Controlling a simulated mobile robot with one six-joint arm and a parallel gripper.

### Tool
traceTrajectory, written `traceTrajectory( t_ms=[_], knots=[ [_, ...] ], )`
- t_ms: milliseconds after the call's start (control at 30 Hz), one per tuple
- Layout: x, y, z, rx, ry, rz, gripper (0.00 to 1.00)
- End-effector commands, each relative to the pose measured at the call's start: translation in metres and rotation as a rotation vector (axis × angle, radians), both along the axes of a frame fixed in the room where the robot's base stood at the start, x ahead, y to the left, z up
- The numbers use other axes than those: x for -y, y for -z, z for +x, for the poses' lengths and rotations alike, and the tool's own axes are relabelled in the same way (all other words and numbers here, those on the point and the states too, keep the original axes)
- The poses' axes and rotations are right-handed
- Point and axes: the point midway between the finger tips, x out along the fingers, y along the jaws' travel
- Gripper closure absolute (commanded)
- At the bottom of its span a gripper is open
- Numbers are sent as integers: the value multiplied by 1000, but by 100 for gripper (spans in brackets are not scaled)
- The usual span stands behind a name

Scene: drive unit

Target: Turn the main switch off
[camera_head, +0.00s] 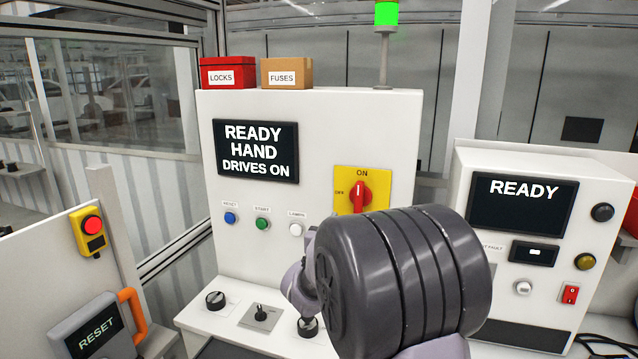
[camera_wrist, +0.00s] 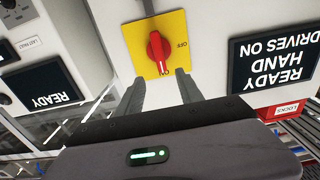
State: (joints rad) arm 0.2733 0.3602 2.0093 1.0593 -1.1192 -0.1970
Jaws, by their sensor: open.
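The main switch is a red rotary knob (camera_head: 361,196) on a yellow plate (camera_head: 380,177) on the white cabinet front. The plate has ON at the top and OFF at the left. The knob's handle stands upright, in line with ON. My arm hides the lower part of the plate in the head view. In the wrist view, which is upside down, the knob (camera_wrist: 155,47) lies just beyond my gripper (camera_wrist: 160,77). Its two fingers are apart and empty, pointing toward the plate. No contact with the knob shows.
A display (camera_head: 256,151) reads READY HAND DRIVES ON. Blue, green and white buttons sit below it. A red LOCKS box (camera_head: 228,73) and a FUSES box (camera_head: 287,73) stand on top, beside a lit green lamp (camera_head: 386,14). A second panel (camera_head: 612,184) stands at right.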

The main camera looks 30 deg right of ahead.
Motion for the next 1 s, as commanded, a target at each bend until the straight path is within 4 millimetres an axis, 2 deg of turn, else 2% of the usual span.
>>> traceTrajectory(
  t_ms=[300, 500, 700, 933, 967, 1000],
  knots=[
    [73, 1, 61, 1, 0, 2, 56],
    [105, 1, 89, 1, -2, 2, 56],
    [118, 1, 101, 1, -3, 2, 56],
    [119, 1, 102, 0, -4, 1, 56],
    [119, 1, 102, 0, -4, 1, 58],
    [119, 1, 102, 0, -4, 1, 66]
  ],
)
